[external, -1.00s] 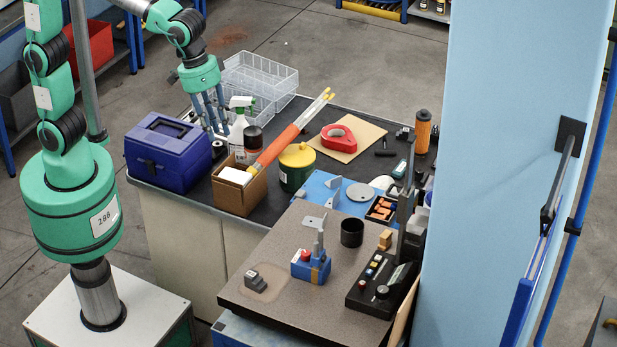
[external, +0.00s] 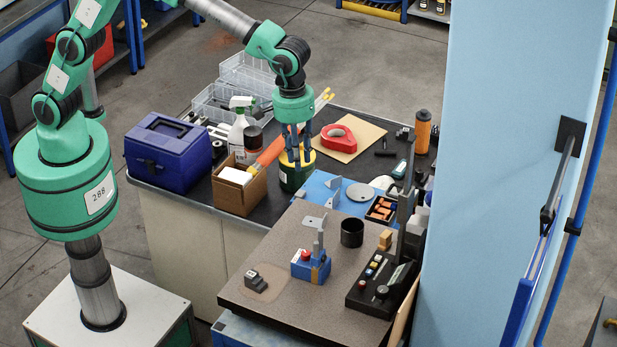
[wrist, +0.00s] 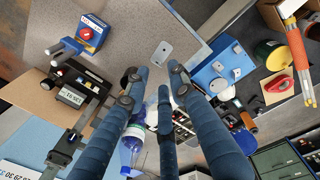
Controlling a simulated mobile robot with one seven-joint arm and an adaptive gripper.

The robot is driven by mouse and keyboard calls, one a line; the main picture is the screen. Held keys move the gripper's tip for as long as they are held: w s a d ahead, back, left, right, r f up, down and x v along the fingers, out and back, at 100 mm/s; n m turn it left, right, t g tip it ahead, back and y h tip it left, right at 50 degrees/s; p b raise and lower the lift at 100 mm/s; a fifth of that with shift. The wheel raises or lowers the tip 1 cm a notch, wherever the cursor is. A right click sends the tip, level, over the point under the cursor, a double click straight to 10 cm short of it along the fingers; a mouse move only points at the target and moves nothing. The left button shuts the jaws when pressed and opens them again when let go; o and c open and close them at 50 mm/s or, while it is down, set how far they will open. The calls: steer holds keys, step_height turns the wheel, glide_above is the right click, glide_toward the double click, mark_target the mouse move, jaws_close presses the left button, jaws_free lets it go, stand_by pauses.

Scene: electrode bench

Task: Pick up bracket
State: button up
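My gripper (external: 298,160) is up and left of the bracket, in front of the green and yellow pot in the picture. Its fingers (wrist: 155,82) are spread and empty in the wrist view.
A blue fixture with a red button (external: 310,265) and a black control box (external: 380,285) are on the speckled slab (external: 275,240). A black cup (external: 352,232), a round disc (external: 360,192) and an orange parts tray (external: 381,210) are nearby. A cardboard box (external: 240,190) stands left.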

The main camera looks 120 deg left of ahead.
steer(key=w+a+f+n+p, duration=0.2)
steer(key=w+f+n+p, duration=0.1)
steer(key=w+f, duration=0.2)
steer(key=shift+w+f+g, duration=0.4)
steer(key=shift+w, duration=0.1)
steer(key=shift+f, duration=0.1)
steer(key=p, duration=0.1)
glide_toward(314, 218)
steer(key=shift+w+d+f, duration=0.25)
steer(key=shift+w+d, duration=0.05)
steer(key=shift+w, duration=0.3)
steer(key=shift+w+d+f, duration=0.25)
steer(key=shift+w+d, duration=0.1)
steer(key=shift+w, duration=0.2)
steer(key=shift+w+d+f, duration=0.25)
steer(key=shift+w+d, duration=0.05)
steer(key=shift+w, duration=0.3)
steer(key=shift+f, duration=0.15)
steer(key=shift+w+f+p, duration=0.15)
steer(key=shift+f+p, duration=0.55)
steer(key=shift+f, duration=1.75)
jaws_close()
